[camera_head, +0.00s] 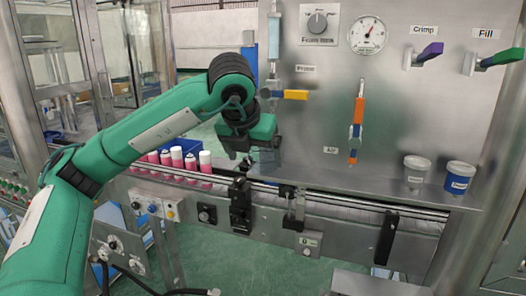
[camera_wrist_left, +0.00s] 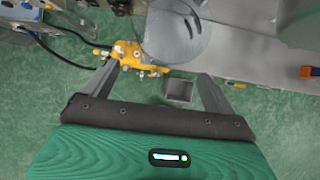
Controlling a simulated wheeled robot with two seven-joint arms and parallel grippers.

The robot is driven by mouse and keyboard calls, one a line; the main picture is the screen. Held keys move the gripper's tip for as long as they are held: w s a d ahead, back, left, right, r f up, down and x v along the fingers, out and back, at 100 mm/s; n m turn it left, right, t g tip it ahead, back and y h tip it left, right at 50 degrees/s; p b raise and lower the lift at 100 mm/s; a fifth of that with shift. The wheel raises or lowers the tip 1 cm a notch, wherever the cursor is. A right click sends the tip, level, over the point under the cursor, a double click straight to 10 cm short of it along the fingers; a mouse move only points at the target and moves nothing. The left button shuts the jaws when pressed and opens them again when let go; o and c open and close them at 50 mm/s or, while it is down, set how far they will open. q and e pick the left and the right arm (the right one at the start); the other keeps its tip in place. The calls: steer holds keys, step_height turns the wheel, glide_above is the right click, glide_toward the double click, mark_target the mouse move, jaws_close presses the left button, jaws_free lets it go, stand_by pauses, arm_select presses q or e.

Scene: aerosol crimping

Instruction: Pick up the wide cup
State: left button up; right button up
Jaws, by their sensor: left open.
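Two small labelled cups stand side by side at the right of the steel shelf in the head view: a grey-white cup (camera_head: 416,174) and a blue cup (camera_head: 458,180) with a white rim. Their labels are too small to read, so I cannot tell which is called wide. My left gripper (camera_head: 245,158) hangs over the conveyor area near the middle, well to the left of both cups. In the left wrist view the left gripper (camera_wrist_left: 160,84) is open, its two fingers apart with nothing between them. Neither cup is clearly seen there. My right gripper is not in view.
Pink cans with white caps (camera_head: 190,165) stand in a row beside a blue bin (camera_head: 180,148) left of the gripper. A rail (camera_head: 340,200) runs along the shelf's front. The Crimp lever (camera_head: 424,55) and Fill lever (camera_head: 492,60) jut out above the cups.

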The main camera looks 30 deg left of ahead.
arm_select(q)
steer(key=w, duration=0.1)
steer(key=w+a+p, duration=0.1)
steer(key=w, duration=0.1)
steer(key=w+p, duration=0.1)
steer(key=w, duration=0.1)
steer(key=shift+w+a+f, duration=0.15)
steer(key=shift+w+f, duration=0.1)
steer(key=shift+f, duration=0.25)
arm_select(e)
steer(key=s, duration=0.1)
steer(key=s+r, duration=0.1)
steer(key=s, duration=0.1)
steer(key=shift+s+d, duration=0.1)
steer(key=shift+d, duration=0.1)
arm_select(q)
steer(key=c, duration=1)
steer(key=shift+c, duration=0.2)
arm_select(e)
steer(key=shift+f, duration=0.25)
